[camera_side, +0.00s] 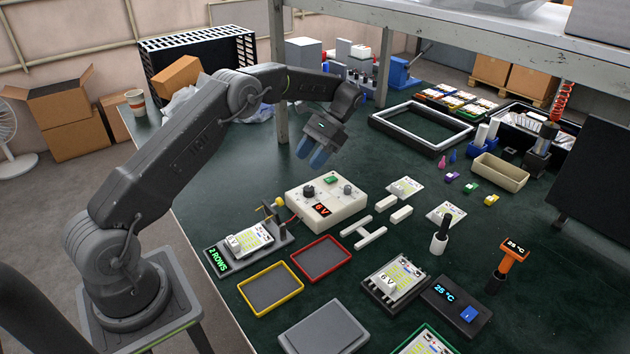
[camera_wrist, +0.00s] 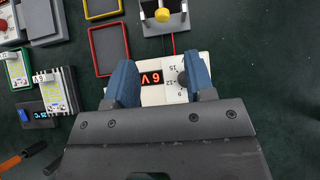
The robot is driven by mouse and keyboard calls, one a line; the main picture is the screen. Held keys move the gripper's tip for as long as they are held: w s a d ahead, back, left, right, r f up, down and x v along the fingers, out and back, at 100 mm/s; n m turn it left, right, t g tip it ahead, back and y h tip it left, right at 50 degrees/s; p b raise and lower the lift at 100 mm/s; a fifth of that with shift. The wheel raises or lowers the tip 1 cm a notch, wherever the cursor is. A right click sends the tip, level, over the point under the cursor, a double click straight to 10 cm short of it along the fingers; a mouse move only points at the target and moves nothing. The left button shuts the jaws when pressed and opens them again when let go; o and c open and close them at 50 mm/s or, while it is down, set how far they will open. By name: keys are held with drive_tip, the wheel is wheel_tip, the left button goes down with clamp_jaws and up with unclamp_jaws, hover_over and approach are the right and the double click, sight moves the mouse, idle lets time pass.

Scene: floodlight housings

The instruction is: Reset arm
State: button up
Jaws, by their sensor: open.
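My gripper (camera_side: 313,152) has blue fingers and hangs in the air above the green bench, up and behind the white power supply box (camera_side: 327,203). The fingers are apart with nothing between them. In the wrist view my gripper (camera_wrist: 163,88) shows both blue fingers, with the power supply (camera_wrist: 152,95) and its red "6 V" display below and between them. My fingers and palm hide part of that box in the wrist view.
Yellow-rimmed (camera_side: 270,289) and red-rimmed (camera_side: 321,258) trays lie in front of the power supply. A "2 ROWS" fixture (camera_side: 249,245) holds a board. A finned heat sink (camera_side: 394,285) and a temperature station (camera_side: 456,305) stand front right. A shelf post (camera_side: 279,70) rises behind my arm.

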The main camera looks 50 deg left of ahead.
drive_tip(key=s+d+r+t, duration=0.4)
drive_tip(key=s+d+r, duration=0.1)
drive_tip(key=r, duration=0.3)
drive_tip(key=s+d+r+t, duration=0.3)
drive_tip(key=s+d+r, duration=0.1)
drive_tip(key=r, duration=0.4)
drive_tip(key=s+d+t, duration=0.3)
drive_tip(key=s, duration=0.5)
drive_tip(key=s+d+t, duration=0.4)
drive_tip(key=s, duration=0.5)
drive_tip(key=shift+s+f, duration=0.2)
drive_tip(key=shift+s, duration=0.1)
